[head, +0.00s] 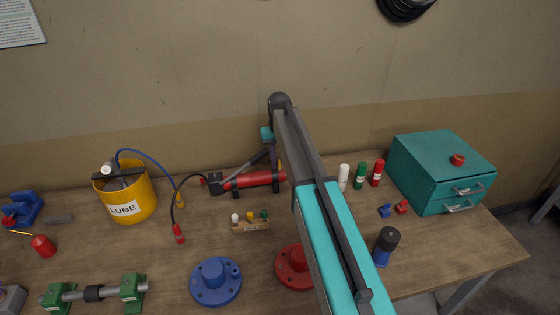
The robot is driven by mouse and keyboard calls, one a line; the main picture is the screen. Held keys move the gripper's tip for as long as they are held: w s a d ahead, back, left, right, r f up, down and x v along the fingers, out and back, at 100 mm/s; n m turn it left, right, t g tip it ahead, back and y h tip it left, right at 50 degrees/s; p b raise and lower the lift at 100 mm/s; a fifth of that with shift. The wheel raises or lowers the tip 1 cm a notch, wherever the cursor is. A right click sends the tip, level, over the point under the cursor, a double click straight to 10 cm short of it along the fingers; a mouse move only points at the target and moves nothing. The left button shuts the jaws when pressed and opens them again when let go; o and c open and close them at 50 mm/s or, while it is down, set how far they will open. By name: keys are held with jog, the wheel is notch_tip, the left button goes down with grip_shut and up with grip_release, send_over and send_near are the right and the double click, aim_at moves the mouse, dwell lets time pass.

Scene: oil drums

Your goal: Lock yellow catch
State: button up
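A small yellow piece (281,165), perhaps the yellow catch, shows at the right part of the red cylinder (254,180), close to my arm. It is too small and too covered to tell whether it is locked. The cylinder lies on dark supports near the wall, with a black head and a grey lever at its left. My arm crosses the middle of the head view and bends down at its far end. My gripper (275,158) appears just above the cylinder's right part. Its fingers are too hidden to tell whether they are open or touching anything.
A yellow LUBE bucket (138,203) with a blue hose stands left. A small wooden block (251,227) with coloured pegs sits in front of the cylinder. Blue (215,283) and red (290,267) flanges lie nearer. Several bottles and a teal drawer box (425,160) stand right.

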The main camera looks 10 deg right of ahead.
grip_shut()
jog(key=shift+w, duration=0.15)
jog(key=shift+w+g, duration=0.15)
jog(key=shift+g, duration=0.35)
jog(key=shift+w+f+g, duration=0.1)
jog(key=shift+g, duration=0.3)
